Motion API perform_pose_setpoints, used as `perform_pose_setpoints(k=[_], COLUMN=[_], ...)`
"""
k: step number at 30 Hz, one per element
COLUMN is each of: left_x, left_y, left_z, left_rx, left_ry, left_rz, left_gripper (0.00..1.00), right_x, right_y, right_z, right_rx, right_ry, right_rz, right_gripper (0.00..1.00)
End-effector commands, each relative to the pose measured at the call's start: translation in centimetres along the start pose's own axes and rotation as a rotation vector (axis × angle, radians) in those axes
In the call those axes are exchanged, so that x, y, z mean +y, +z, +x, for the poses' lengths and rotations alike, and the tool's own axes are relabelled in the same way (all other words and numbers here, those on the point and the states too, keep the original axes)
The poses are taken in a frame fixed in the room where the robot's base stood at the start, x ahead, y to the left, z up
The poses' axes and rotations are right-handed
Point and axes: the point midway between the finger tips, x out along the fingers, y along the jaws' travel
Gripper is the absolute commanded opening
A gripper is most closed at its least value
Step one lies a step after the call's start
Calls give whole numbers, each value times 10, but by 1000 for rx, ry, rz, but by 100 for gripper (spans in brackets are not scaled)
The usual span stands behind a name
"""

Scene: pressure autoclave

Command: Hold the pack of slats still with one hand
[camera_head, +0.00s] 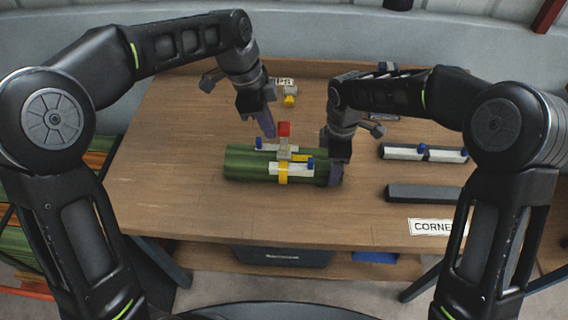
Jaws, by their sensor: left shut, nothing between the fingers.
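The pack of green slats (240,168) lies lengthwise across the middle of the table. Pale strips with blue knobs and a yellow band (283,175) sit on it, with a grey and red block (284,134) at its far middle. My left gripper (269,130) points down just behind the pack, left of the red block; its purple fingers look shut and empty.
The wooden table (180,190) has free room left of the pack. On the right lie a dark bar with a pale strip and blue knob (423,153), a plain dark bar (425,192) and a "CORNE..." label (431,227). A small yellow-and-grey piece (290,100) stands at the back.

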Motion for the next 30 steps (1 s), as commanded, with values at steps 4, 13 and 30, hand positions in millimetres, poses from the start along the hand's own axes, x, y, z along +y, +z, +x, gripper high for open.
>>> perform_pose_setpoints(k=[4,13,30], left_x=[0,0,0], left_y=[-8,-22,-33], left_z=[3,9,13], left_rx=[0,0,1], left_ry=[0,-1,-1], left_rz=[1,2,0], left_gripper=[0,0,0], right_x=[0,0,0], right_y=[-1,-1,-1], right_z=[0,0,0], right_rx=[1,1,1], right_ry=[-1,-1,-1], right_rz=[-1,-1,-1], right_gripper=[15,15,15])
